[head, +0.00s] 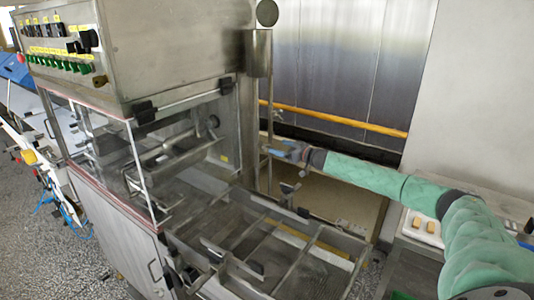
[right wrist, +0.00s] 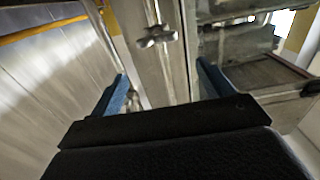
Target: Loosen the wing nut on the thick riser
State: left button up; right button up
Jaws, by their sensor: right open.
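A metal wing nut (right wrist: 157,37) shows in the right wrist view, on an upright metal riser (right wrist: 152,12). It lies beyond my right gripper, near the middle of the opening. My right gripper (right wrist: 161,77) is open, its two blue fingers apart with nothing held between them. In the head view my right gripper (head: 277,145) is beside a vertical riser (head: 270,112) behind the machine. The wing nut is too small to make out there. I cannot tell from these views whether this riser is the thick one. My left gripper is out of view.
The steel machine (head: 180,45) with its control panel and clear guard stands to the left. Its mesh conveyor frame (head: 330,240) extends below my right arm. A yellow pipe (head: 340,120) runs along the back wall. A white tray (head: 422,228) is at the right.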

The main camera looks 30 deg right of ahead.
aim_at(268, 148)
jog(key=w, duration=0.2)
jog(key=w+a+f+p, duration=0.1)
jog(key=w, duration=0.1)
jog(key=w+a+f+p, duration=0.1)
jog(key=w, duration=0.1)
jog(key=shift+a, duration=0.25)
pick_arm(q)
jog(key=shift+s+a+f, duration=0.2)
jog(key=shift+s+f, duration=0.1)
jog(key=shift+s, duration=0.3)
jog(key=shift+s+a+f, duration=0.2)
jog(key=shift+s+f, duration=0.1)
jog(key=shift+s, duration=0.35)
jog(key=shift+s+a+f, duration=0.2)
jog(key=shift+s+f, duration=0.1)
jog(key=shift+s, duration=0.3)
pick_arm(e)
jog(key=shift+w+a+f, duration=0.15)
jog(key=shift+w+a, duration=0.05)
jog(key=shift+w, duration=0.4)
jog(key=c, duration=1)
